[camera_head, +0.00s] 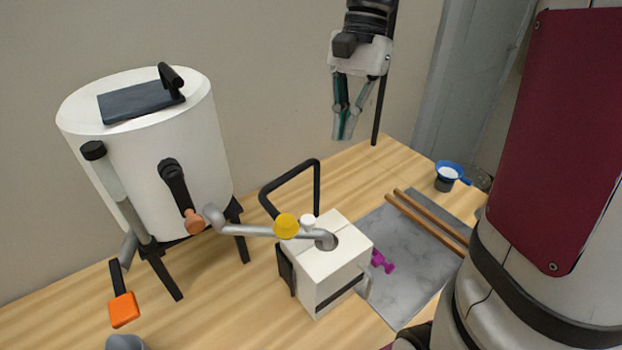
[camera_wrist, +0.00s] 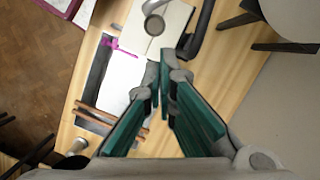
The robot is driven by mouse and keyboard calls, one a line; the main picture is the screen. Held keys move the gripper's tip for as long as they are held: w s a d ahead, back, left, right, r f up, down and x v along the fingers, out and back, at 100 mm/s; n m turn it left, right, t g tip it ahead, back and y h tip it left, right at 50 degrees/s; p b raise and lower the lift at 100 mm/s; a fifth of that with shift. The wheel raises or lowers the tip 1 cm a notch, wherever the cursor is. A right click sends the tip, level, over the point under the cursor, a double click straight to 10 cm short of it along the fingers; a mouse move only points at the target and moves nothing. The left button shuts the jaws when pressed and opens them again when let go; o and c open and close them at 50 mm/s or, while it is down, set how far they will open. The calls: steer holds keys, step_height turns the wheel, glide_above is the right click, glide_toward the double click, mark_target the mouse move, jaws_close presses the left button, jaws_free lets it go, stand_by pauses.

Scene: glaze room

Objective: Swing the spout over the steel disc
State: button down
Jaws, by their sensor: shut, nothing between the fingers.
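The grey metal spout (camera_head: 258,231) is a bent pipe with a yellow knob (camera_head: 286,225). It runs from the front of the white tank (camera_head: 170,130) to the white box (camera_head: 318,285). Its right end bends down at a round grey disc (camera_head: 324,243) on the box top, which looks like the steel disc.
A black bent bar (camera_head: 318,185) stands behind the box. Right of it lie a grey slab (camera_head: 400,262), two brown rods (camera_head: 428,222), a magenta piece (camera_head: 382,262) and a blue-rimmed cup (camera_head: 448,172). An orange-handled lever (camera_head: 122,308) hangs at front left. Bare wood shows under my gripper.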

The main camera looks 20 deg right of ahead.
steer(key=s+a+f, duration=0.2)
steer(key=f, duration=0.3)
steer(key=s+a+f+p, duration=0.1)
steer(key=s+a+f, duration=0.1)
steer(key=f, duration=0.3)
steer(key=shift+a, duration=0.8)
steer(key=shift+s, duration=0.1)
